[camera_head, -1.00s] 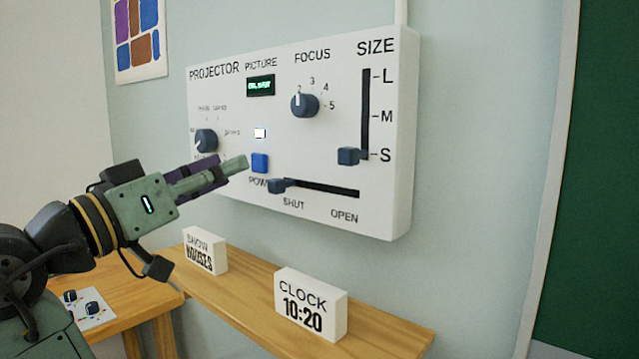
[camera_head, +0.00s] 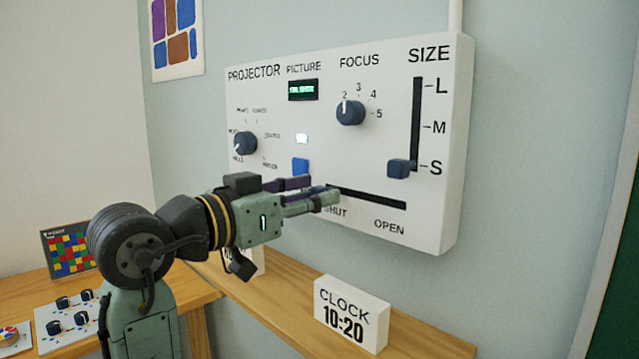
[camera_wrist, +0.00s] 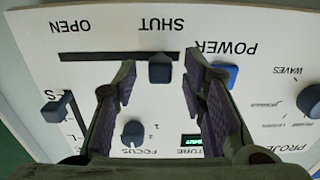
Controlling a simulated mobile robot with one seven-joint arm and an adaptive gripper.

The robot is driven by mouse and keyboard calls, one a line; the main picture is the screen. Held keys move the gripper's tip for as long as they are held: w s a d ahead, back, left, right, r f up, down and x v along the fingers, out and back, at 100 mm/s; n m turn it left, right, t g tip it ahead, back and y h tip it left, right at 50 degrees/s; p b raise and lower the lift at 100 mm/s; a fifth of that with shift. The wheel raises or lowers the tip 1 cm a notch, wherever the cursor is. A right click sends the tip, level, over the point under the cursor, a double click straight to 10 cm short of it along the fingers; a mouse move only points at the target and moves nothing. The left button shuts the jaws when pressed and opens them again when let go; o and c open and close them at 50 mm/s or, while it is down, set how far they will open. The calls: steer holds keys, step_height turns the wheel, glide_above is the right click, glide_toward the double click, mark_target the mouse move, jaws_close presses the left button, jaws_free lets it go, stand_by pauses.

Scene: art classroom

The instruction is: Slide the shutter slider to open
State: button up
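The white projector panel (camera_head: 300,105) carries a horizontal black shutter slot (camera_head: 375,201), with SHUT at its left end and OPEN at its right in the head view. In the upside-down wrist view, the dark blue-grey shutter slider (camera_wrist: 160,68) sits at the SHUT end of the slot (camera_wrist: 100,56). My gripper (camera_head: 320,189) is at that end in the head view, and its fingers largely hide the slider there. In the wrist view, my gripper (camera_wrist: 161,70) is open, one finger on each side of the slider, with visible gaps. I see no clear contact.
The blue power button (camera_head: 301,166) is just above my fingers. The size slider (camera_head: 398,169) stands at S, right of the focus knob (camera_head: 350,112). A clock block (camera_head: 351,314) stands on the wooden shelf (camera_head: 425,335) below. The slot is clear toward OPEN.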

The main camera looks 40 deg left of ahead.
steer(key=shift+w, duration=0.95)
jaws_close()
